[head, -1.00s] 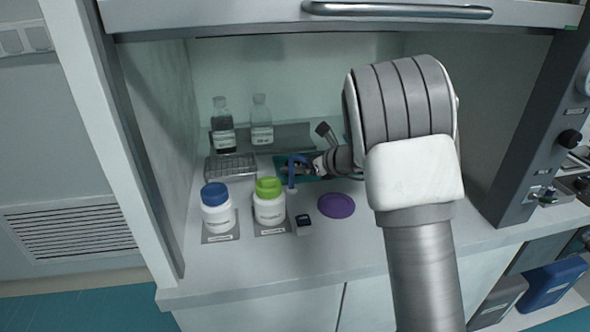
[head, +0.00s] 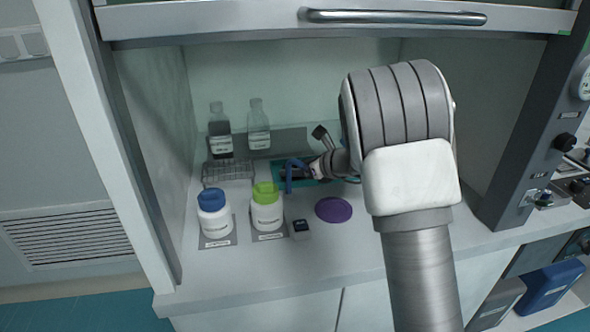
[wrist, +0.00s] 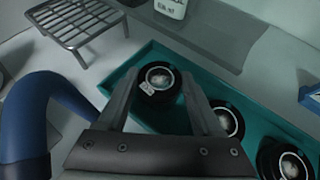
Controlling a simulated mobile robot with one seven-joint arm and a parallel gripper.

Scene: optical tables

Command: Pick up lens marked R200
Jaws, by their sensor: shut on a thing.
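My gripper (wrist: 158,88) has its two fingers closed on either side of a round black-mounted lens (wrist: 160,77) in the wrist view. A small pale label shows on this lens's rim, but I cannot read it. The held lens is over the far left part of a teal tray (wrist: 138,60); I cannot tell if it is clear of the tray floor. Two more black lenses, a middle one (wrist: 226,122) and a right one (wrist: 291,166), sit in the tray. In the head view my gripper and the lenses are mostly hidden by my arm; the tray (head: 284,165) shows partly.
A wire rack (wrist: 75,30) stands left of the tray. White jars with a blue lid (head: 214,215) and a green lid (head: 266,210), a small black-topped item (head: 301,228) and a purple disc (head: 333,209) stand in front. Two bottles (head: 220,135) (head: 259,128) stand behind.

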